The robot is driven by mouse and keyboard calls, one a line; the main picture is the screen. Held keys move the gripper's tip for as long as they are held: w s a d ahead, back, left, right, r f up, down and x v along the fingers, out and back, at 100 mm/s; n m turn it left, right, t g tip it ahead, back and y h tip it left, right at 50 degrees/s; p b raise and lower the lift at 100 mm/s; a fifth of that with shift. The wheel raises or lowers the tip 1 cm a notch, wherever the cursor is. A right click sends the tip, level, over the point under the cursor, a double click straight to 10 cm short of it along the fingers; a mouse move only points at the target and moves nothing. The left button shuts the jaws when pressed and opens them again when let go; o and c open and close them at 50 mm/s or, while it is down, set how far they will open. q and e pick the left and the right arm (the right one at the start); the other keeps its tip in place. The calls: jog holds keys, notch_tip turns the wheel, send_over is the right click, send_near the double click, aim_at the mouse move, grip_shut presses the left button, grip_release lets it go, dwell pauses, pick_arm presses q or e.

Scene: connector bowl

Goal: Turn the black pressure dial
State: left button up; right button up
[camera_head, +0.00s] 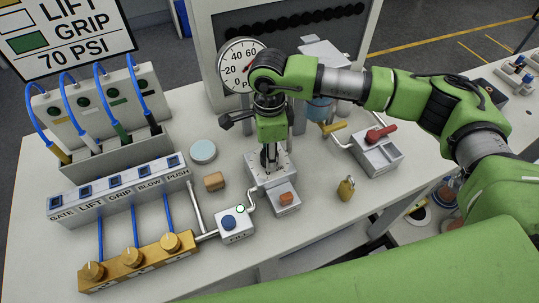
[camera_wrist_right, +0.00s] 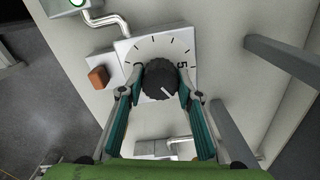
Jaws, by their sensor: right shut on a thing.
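The black pressure dial (camera_wrist_right: 160,80) sits on a white scale plate with tick marks (camera_wrist_right: 143,47) in the right wrist view; its white pointer line faces the lower right. My right gripper (camera_wrist_right: 158,90) is shut on the dial, one finger on each side. In the head view my right gripper (camera_head: 270,160) reaches down over the same white plate (camera_head: 257,172) and mostly hides the dial. A round pressure gauge (camera_head: 240,65) stands behind it; the arm partly covers its face. A sign (camera_head: 62,33) reads 70 PSI. My left gripper is not in view.
Gold knobs (camera_head: 132,257) line the front left.

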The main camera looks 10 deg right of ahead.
jog(key=o, duration=1.1)
notch_tip(320, 180, up, 12)
dwell(0.5)
